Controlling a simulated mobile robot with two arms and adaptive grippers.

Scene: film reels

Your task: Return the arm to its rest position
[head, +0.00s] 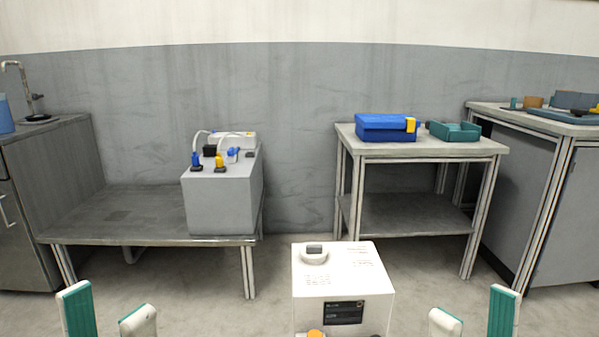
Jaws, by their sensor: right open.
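My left gripper (107,300) shows at the bottom left of the head view. Its two pale fingers with green pads stand apart, with nothing between them. My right gripper (475,303) shows at the bottom right in a similar pose, its fingers apart and empty. Both point up in the picture and touch nothing that I can see. The lower parts of both grippers and the arms are cut off by the bottom edge.
A white box (340,275) with a dark label stands between the grippers. Behind are a low grey bench (120,215) with a grey block (222,203), a table (420,150) with a blue case (386,127) and green tray (454,131), and side counters.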

